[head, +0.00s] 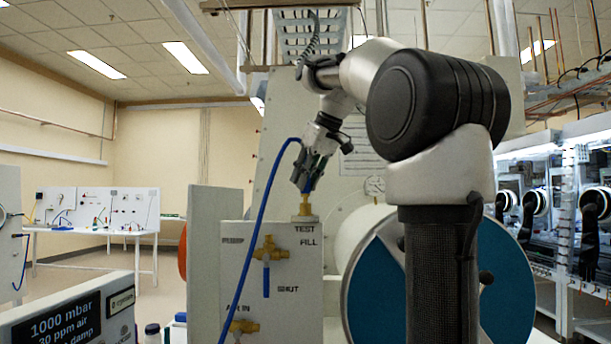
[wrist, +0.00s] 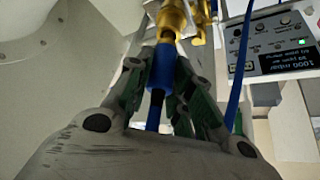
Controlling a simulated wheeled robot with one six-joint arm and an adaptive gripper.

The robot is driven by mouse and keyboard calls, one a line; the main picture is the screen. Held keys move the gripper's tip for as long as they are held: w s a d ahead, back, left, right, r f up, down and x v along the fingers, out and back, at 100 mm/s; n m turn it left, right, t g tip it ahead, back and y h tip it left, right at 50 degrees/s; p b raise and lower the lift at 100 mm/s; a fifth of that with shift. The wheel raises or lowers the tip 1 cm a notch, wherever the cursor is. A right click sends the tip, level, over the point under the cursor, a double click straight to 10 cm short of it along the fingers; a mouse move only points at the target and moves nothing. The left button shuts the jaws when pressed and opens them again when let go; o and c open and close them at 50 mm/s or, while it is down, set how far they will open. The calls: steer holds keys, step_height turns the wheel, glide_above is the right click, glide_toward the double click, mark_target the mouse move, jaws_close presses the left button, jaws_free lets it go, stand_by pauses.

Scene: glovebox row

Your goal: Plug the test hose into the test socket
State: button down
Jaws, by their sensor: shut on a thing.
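The test socket (head: 305,211) is a brass fitting on top of the white panel, above the label "TEST FILL". My gripper (head: 308,186) is just above it, pointing down. In the wrist view my gripper (wrist: 164,68) is shut on the blue end of the test hose (wrist: 162,56), with a finger on each side. Brass (wrist: 172,20) lies directly beyond the blue end, in line with it and seeming to touch. I cannot tell whether the end is seated. The hose (head: 262,215) arches up left of my gripper and runs down in front of the panel.
A brass valve (head: 268,251) with a blue lever hanging down is on the panel (head: 230,285), near "SHUT". A lower brass fitting (head: 243,326) is by "AIR IN". A large blue-faced round port (head: 505,280) stands right. A display box (head: 70,315) is at lower left.

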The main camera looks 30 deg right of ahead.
steer(key=shift+f, duration=0.8)
steer(key=c, duration=1.2)
jaws_free()
steer(key=v, duration=1.2)
steer(key=shift+f, duration=0.1)
steer(key=s+a+f, duration=0.2)
steer(key=s+f, duration=0.3)
steer(key=f, duration=0.8)
steer(key=s+a+f+m+g, duration=0.1)
steer(key=s+f, duration=0.5)
steer(key=f, duration=0.7)
steer(key=s+a+f+m+g+h, duration=0.1)
steer(key=s+a+f, duration=0.2)
steer(key=f, duration=1.1)
steer(key=shift+s+a, duration=0.15)
steer(key=shift+s, duration=1.5)
